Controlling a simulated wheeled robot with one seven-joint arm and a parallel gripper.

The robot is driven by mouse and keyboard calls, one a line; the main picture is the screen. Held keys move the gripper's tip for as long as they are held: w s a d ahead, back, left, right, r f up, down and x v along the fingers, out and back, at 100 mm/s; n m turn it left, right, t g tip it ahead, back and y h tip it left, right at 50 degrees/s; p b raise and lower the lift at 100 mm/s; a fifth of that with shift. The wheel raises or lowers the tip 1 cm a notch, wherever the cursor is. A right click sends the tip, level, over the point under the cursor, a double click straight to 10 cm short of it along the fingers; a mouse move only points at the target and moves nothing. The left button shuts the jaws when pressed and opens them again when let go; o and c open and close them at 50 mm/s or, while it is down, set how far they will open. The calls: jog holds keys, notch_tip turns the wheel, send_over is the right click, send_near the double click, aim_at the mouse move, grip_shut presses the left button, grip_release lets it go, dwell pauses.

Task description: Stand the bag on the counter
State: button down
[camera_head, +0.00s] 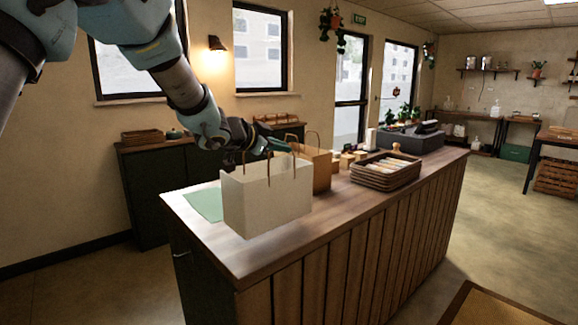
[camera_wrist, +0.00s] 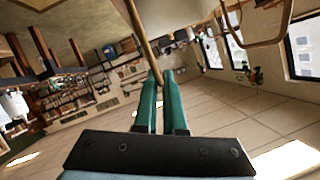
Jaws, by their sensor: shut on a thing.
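A white paper bag (camera_head: 266,200) with brown handles is upright over the left end of the wooden counter (camera_head: 262,250). In the head view I cannot tell whether its base touches the top or hangs just above it. My gripper (camera_head: 275,146) is above the bag, its teal fingers shut on one brown handle. In the wrist view my gripper (camera_wrist: 160,78) pinches the handle strand (camera_wrist: 146,42) between its fingertips. A pale part of the bag (camera_wrist: 165,10) shows at the top there, with the other handle (camera_wrist: 258,43) to the right.
A brown paper bag (camera_head: 320,172) stands just behind the white bag. A green mat (camera_head: 203,204) lies at the counter's left. A dark tray (camera_head: 386,174) of wrapped items and a dark register (camera_head: 412,138) fill the right. Bare wood shows along the front edge.

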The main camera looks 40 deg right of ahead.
jog(key=shift+f, duration=2.2)
jog(key=shift+f, duration=0.2)
jog(key=c, duration=1)
grip_release()
jog(key=shift+r, duration=0.15)
jog(key=shift+a+r, duration=0.1)
jog(key=shift+r, duration=0.05)
jog(key=b+v, duration=0.2)
jog(key=v, duration=0.9)
jog(key=shift+a, duration=0.4)
jog(key=shift+s+r, duration=0.1)
